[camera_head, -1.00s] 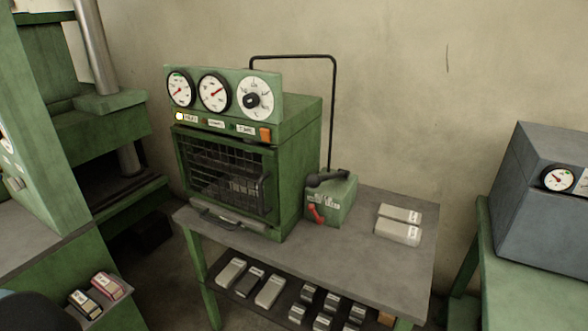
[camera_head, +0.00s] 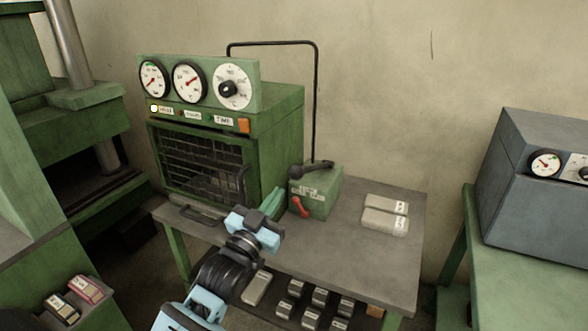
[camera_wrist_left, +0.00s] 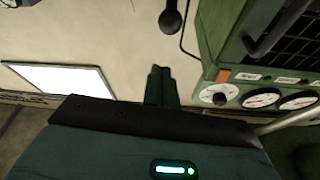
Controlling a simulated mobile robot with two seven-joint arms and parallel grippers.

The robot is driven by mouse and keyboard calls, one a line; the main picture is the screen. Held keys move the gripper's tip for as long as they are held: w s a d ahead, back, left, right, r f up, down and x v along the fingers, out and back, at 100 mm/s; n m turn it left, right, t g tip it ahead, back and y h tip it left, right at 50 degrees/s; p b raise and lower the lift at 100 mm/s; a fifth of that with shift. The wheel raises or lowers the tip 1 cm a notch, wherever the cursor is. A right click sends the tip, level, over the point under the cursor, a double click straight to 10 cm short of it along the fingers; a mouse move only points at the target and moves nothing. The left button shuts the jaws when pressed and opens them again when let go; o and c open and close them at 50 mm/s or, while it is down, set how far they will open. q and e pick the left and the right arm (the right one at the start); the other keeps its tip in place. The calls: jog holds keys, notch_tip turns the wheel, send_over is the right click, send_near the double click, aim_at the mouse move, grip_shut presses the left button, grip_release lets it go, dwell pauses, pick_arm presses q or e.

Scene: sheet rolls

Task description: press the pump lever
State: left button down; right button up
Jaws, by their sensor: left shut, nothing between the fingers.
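The green pump box (camera_head: 316,196) stands on the grey table (camera_head: 375,240), to the right of the green oven. Its black lever (camera_head: 318,166) lies across the top, roughly level. A small red handle (camera_head: 301,206) is on its front. My left gripper (camera_head: 276,203) is shut and empty, in front of the oven and just left of the pump box in the head view. In the left wrist view my gripper fingers (camera_wrist_left: 160,85) are together, and a black rounded lever end (camera_wrist_left: 170,20) shows beyond them, apart from them. My right gripper is out of view.
The green oven (camera_head: 280,125) with gauges and a door handle stands close on the left. A black bent pipe (camera_head: 317,95) rises behind the pump. Pale blocks (camera_head: 384,220) lie to the right, with bare tabletop around them. Several blocks sit on the lower shelf.

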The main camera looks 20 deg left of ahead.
pick_arm(q)
jog(key=shift+w+a+r+t, duration=0.1)
jog(key=shift+w+r+t, duration=0.1)
jog(key=shift+r, duration=0.45)
jog(key=shift+w+r+t, duration=0.1)
jog(key=shift+w+r, duration=0.1)
jog(key=shift+r, duration=0.4)
jog(key=x, duration=1)
jog(key=f, duration=0.4)
jog(key=shift+w+a+p, duration=0.1)
jog(key=shift+a+p, duration=0.2)
jog(key=shift+p, duration=0.1)
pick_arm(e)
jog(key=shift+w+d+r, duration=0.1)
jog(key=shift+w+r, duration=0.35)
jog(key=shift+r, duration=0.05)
